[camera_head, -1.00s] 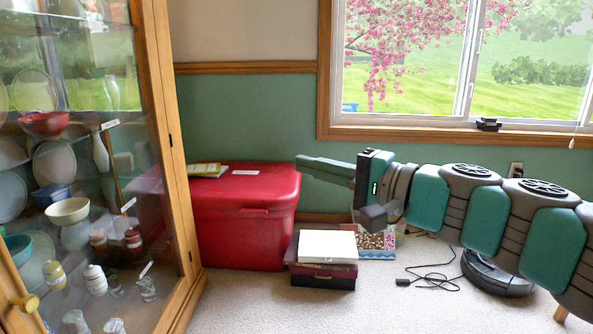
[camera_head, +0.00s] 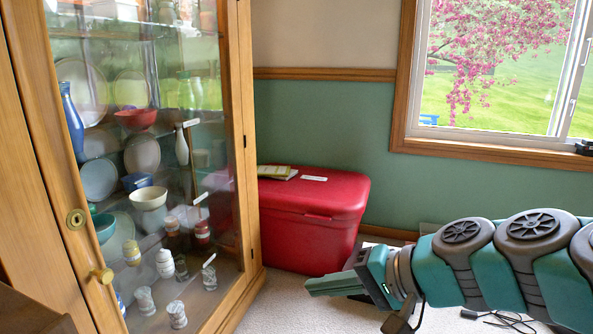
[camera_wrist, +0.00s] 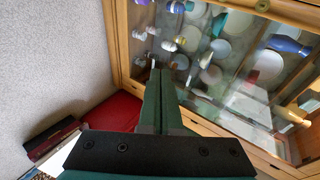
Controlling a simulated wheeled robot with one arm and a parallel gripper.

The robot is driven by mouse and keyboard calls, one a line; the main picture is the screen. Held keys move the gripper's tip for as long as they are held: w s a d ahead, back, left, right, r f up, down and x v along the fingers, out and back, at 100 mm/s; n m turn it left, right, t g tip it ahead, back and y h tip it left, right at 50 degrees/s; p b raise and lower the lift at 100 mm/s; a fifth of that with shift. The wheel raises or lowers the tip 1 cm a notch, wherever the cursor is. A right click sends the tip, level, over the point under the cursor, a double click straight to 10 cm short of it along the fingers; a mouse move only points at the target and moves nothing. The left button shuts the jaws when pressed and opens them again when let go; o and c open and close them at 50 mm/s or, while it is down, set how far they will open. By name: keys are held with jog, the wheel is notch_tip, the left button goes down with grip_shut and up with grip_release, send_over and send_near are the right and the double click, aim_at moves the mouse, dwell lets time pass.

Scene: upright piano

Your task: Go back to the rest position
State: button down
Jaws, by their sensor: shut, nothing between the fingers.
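My gripper (camera_head: 310,287) is at the end of my teal and grey arm, which reaches in from the right in the head view. It points left, in front of the red chest (camera_head: 313,222) and to the right of the glass cabinet (camera_head: 252,150). In the wrist view the two teal fingers of my gripper (camera_wrist: 160,75) lie together with nothing between them. The cabinet (camera_wrist: 112,40) fills the upper right of that view, apart from the fingertips as far as I can tell.
Papers (camera_head: 277,172) lie on the red chest. The cabinet holds plates, bowls and several small jars behind glass. A window (camera_head: 500,70) is at the right. Books (camera_wrist: 50,140) show in the wrist view, and a cable (camera_head: 510,322) lies on the carpet.

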jog(key=s+f+n+g+h, duration=0.3)
jog(key=s+f+g+h, duration=0.2)
jog(key=s+f, duration=0.7)
jog(key=s+d+f+n+g+h, duration=0.25)
jog(key=s+d+f+h, duration=0.25)
jog(key=s+d, duration=0.45)
notch_tip(320, 180, up, 13)
jog(key=w+p, duration=0.2)
jog(key=p, duration=1.1)
jog(key=shift+d+f+m, duration=0.2)
jog(key=shift+d+m, duration=0.2)
jog(key=shift+m, duration=0.05)
